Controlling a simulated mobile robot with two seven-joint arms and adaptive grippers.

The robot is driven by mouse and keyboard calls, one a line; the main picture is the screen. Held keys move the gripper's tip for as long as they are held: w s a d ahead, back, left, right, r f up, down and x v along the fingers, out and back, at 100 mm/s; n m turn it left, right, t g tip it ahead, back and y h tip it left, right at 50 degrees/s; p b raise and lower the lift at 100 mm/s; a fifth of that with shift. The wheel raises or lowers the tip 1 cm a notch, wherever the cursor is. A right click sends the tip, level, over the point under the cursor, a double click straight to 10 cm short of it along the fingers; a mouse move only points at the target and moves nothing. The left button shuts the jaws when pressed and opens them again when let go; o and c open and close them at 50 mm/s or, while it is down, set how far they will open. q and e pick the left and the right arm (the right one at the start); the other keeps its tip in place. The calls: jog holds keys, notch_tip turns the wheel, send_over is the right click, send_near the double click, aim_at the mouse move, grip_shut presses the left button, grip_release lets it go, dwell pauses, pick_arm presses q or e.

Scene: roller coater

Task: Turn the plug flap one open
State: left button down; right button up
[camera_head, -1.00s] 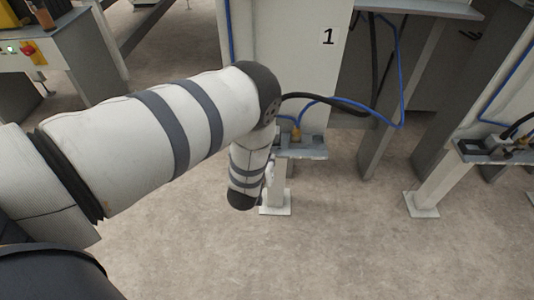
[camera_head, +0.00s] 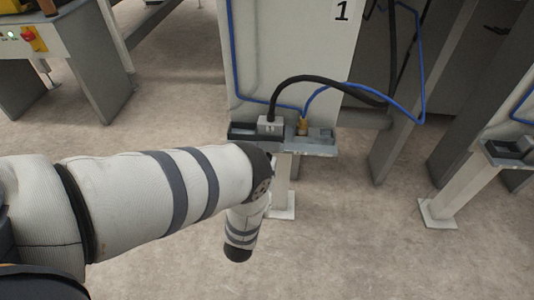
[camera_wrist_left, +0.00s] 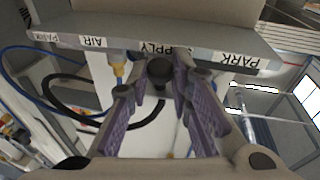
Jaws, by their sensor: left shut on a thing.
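The shelf of station 1 (camera_head: 325,149) carries a grey plug (camera_head: 270,126) with a black cable and a brass fitting (camera_head: 303,127) on a blue hose. I cannot make out plug flap one for certain. In the left wrist view, the shelf edge (camera_wrist_left: 205,57) bears PARK, AIR and SUPPLY labels. My left gripper (camera_wrist_left: 161,84), with purple finger pads, is shut on a dark round part (camera_wrist_left: 160,70) under the SUPPLY label. My right gripper is in neither view.
A second shelf (camera_head: 512,151) stands on a leg at the right. A control box with a red switch (camera_head: 33,38) is at the upper left. The black cable (camera_head: 335,84) and blue hose (camera_head: 420,100) loop right of the panel. The floor in front is clear.

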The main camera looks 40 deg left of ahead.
pick_arm(q)
jog(key=shift+f, duration=0.1)
dwell(0.4)
jog(key=c, duration=1.4)
grip_release()
jog(key=shift+w, duration=0.1)
jog(key=shift+c, duration=0.2)
jog(key=v, duration=1.2)
jog(key=shift+a+f, duration=0.1)
